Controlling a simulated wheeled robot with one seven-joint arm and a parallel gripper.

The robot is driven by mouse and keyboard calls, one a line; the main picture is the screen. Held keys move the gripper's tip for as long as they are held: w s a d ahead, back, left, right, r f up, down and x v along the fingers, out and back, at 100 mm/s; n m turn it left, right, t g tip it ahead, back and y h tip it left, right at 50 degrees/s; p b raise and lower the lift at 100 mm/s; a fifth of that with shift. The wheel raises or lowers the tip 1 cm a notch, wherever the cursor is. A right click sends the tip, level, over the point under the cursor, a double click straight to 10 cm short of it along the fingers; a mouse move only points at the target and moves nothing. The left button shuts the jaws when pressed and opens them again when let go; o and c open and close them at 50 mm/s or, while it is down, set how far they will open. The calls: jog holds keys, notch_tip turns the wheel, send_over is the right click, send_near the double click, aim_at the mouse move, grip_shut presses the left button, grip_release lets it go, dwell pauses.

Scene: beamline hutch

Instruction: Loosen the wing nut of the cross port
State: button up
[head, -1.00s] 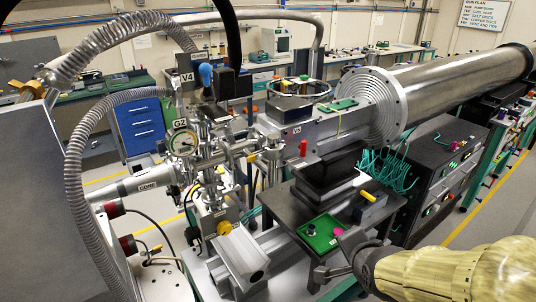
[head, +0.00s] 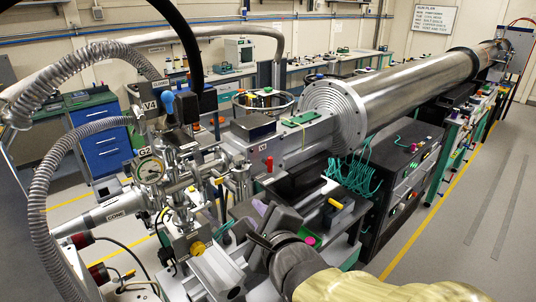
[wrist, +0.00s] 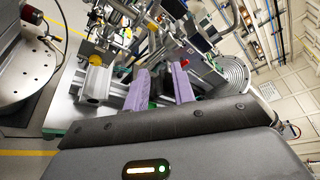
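The steel vacuum cross (head: 185,172) stands left of centre in the head view, with a round gauge marked G2 (head: 150,170) and a pipe marked CONE (head: 112,214) beside it. Small clamps and fittings crowd its ports. A small yellow part (head: 219,181) shows at its right side, but I cannot tell whether it is the wing nut. My gripper (head: 264,213) is right of and below the cross, apart from it. In the wrist view its two purple-padded fingers (wrist: 160,74) are spread with nothing seen between them, and metal fittings lie beyond them.
A blue-handled valve marked V4 (head: 150,106) and a ribbed hose (head: 42,190) crowd the cross. A green tray (head: 306,238) is partly hidden behind my arm. A yellow-topped block (head: 335,204) stands on the bench. Floor at the right is free.

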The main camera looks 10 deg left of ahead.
jog(key=shift+a, duration=0.1)
jog(key=p, duration=1.1)
send_near(229, 180)
jog(key=shift+f+x, duration=0.2)
jog(key=shift+x, duration=3.8)
grip_shut()
